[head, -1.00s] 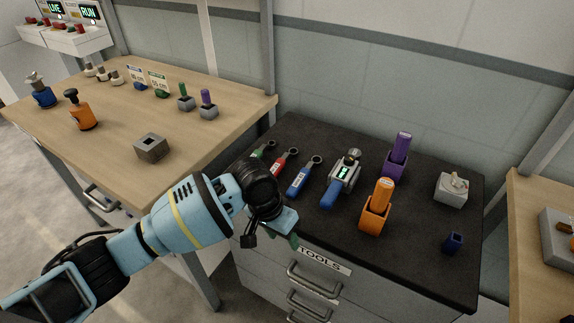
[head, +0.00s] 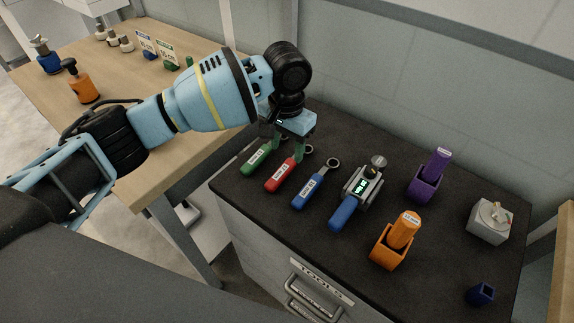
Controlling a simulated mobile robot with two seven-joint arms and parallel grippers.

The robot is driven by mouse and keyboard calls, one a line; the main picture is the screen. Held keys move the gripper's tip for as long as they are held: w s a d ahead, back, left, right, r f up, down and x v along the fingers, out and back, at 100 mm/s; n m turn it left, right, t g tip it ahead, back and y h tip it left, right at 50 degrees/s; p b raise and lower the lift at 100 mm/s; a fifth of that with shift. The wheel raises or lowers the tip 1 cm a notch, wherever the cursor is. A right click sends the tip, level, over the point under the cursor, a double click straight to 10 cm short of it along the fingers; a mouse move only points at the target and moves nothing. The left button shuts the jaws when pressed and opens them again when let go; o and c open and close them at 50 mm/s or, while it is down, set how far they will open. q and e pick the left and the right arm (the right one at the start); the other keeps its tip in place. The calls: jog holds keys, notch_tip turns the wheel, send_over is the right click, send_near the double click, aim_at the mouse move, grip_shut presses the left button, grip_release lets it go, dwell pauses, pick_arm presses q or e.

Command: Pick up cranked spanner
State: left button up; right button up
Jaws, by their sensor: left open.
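Three spanners lie side by side on the black top of the tool cabinet: a green-handled spanner (head: 258,160), a red-handled spanner (head: 284,176) and a blue-handled spanner (head: 310,190). Their labels are too small to read, so I cannot tell which one is the cranked spanner. My left gripper (head: 288,149) is open and points down over the far ends of the green and red spanners. Its green fingers are apart and partly cover those ends. I cannot tell whether the fingers touch a spanner. My right gripper is not in view.
A blue-handled tool with a lit display (head: 356,191) lies right of the spanners. An orange holder (head: 388,250), a purple holder (head: 424,186), a grey block (head: 489,221) and a small dark blue cup (head: 480,293) stand farther right. A wooden bench (head: 130,110) is at left.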

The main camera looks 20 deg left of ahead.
aim_at(285, 167)
pick_arm(q)
jog(key=shift+s+f, duration=0.1)
jog(key=shift+f, duration=1.35)
jog(key=f, duration=0.4)
jog(key=shift+w+a+f+b, duration=0.25)
jog(key=shift+w+f+b, duration=0.05)
jog(key=shift+f+b, duration=0.1)
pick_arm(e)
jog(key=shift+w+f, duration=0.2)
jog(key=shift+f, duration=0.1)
pick_arm(q)
grip_shut()
jog(key=shift+r, duration=0.1)
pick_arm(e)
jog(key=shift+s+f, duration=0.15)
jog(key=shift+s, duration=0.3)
